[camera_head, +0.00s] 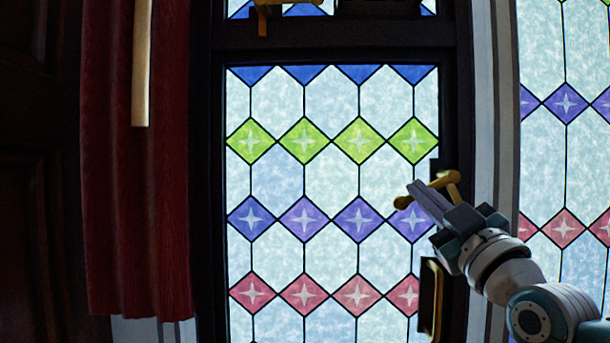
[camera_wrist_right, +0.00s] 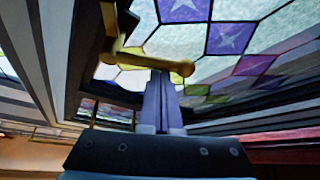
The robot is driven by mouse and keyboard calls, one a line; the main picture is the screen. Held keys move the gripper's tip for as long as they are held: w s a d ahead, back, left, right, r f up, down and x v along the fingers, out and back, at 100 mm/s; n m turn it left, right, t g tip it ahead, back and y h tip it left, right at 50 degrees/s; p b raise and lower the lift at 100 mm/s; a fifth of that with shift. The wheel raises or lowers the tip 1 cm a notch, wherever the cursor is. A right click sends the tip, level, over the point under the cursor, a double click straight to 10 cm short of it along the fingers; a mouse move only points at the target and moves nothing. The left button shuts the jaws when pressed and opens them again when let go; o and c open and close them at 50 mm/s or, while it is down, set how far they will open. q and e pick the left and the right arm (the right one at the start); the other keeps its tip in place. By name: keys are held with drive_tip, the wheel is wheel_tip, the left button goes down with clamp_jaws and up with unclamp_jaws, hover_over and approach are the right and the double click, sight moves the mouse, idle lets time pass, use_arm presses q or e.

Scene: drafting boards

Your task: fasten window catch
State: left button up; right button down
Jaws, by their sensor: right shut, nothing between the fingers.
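The window (camera_head: 304,200) is a dark-framed sash with leaded coloured glass. A brass window catch (camera_head: 440,182) sits on its right frame edge. In the right wrist view the catch (camera_wrist_right: 150,62) is a bar with a rounded end and a second arm rising at the left. My right gripper (camera_head: 416,190) is shut and empty, its fingers at the catch's bar. In the right wrist view its fingertips (camera_wrist_right: 158,82) are just below the bar. I cannot tell whether they touch it. My left gripper is not in view.
A brass fitting (camera_head: 429,297) is on the right frame below the catch. Another brass handle (camera_head: 263,14) is at the top. A red curtain (camera_head: 135,220) and a pale rod (camera_head: 141,65) hang at the left. A second leaded pane (camera_head: 565,130) is at the right.

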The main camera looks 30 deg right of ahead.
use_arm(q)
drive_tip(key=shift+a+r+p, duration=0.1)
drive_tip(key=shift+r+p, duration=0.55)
use_arm(e)
drive_tip(key=shift+s+d+f+n+g+y, duration=0.35)
drive_tip(key=shift+d+f+n+g+y, duration=0.4)
drive_tip(key=shift+n, duration=1.1)
drive_tip(key=shift+s+d+f+n+g+y, duration=0.5)
drive_tip(key=shift+n+y, duration=0.5)
drive_tip(key=shift+n, duration=0.9)
drive_tip(key=shift+s+d+f+n+g+y, duration=0.25)
drive_tip(key=shift+d+f+n+g+y, duration=0.45)
drive_tip(key=shift+n, duration=1.15)
drive_tip(key=shift+d+r+t, duration=0.1)
drive_tip(key=shift+d+t, duration=0.1)
drive_tip(key=shift+t, duration=0.05)
